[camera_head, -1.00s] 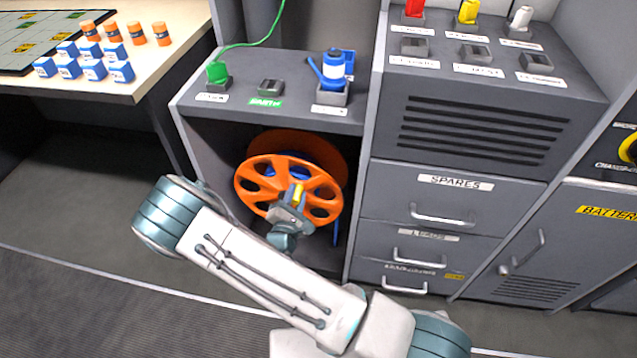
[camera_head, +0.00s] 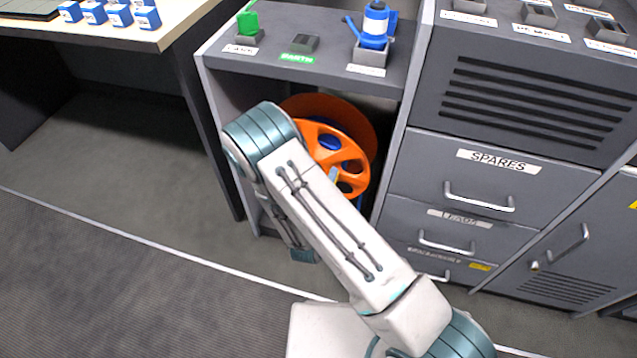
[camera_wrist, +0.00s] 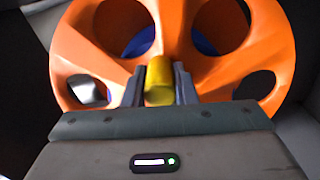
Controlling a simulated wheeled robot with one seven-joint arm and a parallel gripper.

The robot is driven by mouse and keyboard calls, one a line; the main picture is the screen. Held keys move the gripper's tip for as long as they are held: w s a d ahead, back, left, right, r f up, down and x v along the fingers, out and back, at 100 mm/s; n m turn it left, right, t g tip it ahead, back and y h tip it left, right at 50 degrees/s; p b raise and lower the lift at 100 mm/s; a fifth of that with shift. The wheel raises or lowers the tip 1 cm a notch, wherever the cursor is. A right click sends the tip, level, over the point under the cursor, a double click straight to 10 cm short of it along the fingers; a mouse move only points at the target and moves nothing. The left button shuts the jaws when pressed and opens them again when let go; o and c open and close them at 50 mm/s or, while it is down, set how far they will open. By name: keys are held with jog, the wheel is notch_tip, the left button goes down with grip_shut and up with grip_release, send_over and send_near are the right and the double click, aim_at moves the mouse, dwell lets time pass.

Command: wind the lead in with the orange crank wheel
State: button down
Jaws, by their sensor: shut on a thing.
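The orange crank wheel (camera_head: 348,161) is on a reel in the open bay under the counter. My arm covers its left and lower parts in the head view. In the wrist view the wheel (camera_wrist: 100,40) fills the upper half, with round holes and a yellow handle (camera_wrist: 159,80) facing me. My gripper (camera_wrist: 160,90) has a finger on each side of the yellow handle and is shut on it. Blue shows behind the wheel's holes, perhaps the wound lead (camera_wrist: 205,46); its free end is not visible.
The grey counter (camera_head: 325,62) above the bay carries a green plug (camera_head: 247,22), an empty socket marked EARTH (camera_head: 304,43) and a blue plug (camera_head: 375,28). A drawer cabinet (camera_head: 470,165) stands close on the right. A table (camera_head: 160,38) with blue blocks is at upper left. The floor at left is clear.

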jog(key=shift+w+a+f+m+b, duration=0.15)
jog(key=shift+f+m+b, duration=0.4)
jog(key=shift+m+b, duration=0.45)
jog(key=shift+s+a+f+m+b, duration=0.15)
jog(key=shift+f+m+b, duration=0.45)
jog(key=shift+m+b, duration=0.4)
jog(key=shift+w+a+f+m+b, duration=0.15)
jog(key=shift+f+m+b, duration=0.4)
jog(key=shift+m+b, duration=0.45)
jog(key=c, duration=1.2)
grip_release()
jog(key=shift+o, duration=0.2)
